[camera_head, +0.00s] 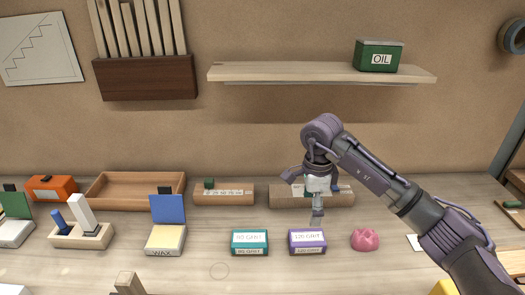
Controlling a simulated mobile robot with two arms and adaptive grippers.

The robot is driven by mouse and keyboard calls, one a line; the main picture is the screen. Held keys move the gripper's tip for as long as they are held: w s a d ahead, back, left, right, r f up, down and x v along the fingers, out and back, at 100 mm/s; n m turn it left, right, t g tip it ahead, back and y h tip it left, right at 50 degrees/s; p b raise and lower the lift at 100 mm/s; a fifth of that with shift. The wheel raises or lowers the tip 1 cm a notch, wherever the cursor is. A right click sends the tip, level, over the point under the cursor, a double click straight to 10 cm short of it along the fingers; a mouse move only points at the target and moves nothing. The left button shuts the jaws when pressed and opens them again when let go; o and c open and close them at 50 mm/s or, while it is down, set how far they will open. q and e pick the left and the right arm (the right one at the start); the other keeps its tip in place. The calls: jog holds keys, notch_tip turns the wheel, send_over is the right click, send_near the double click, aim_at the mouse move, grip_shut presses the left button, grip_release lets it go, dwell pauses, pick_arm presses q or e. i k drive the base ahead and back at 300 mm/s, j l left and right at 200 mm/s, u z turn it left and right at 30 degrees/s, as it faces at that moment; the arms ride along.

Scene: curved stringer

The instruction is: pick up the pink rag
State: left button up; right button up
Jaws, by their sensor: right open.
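The pink rag (365,239) is a small crumpled lump on the workbench, right of the purple-labelled grit box. My right gripper (316,203) is open, above the bench to the left of the rag and apart from it. Its arm comes in from the lower right and passes above and to the right of the rag. The rag is in plain view. My left gripper is not in view.
A purple grit box (307,241) and a teal grit box (249,242) stand left of the rag. A brown block (340,198) lies behind the gripper. A shelf (300,72) with a green oil tin (378,56) hangs above. Bare bench lies in front of the rag.

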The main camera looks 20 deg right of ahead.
aim_at(365, 241)
jog(key=k, duration=1.5)
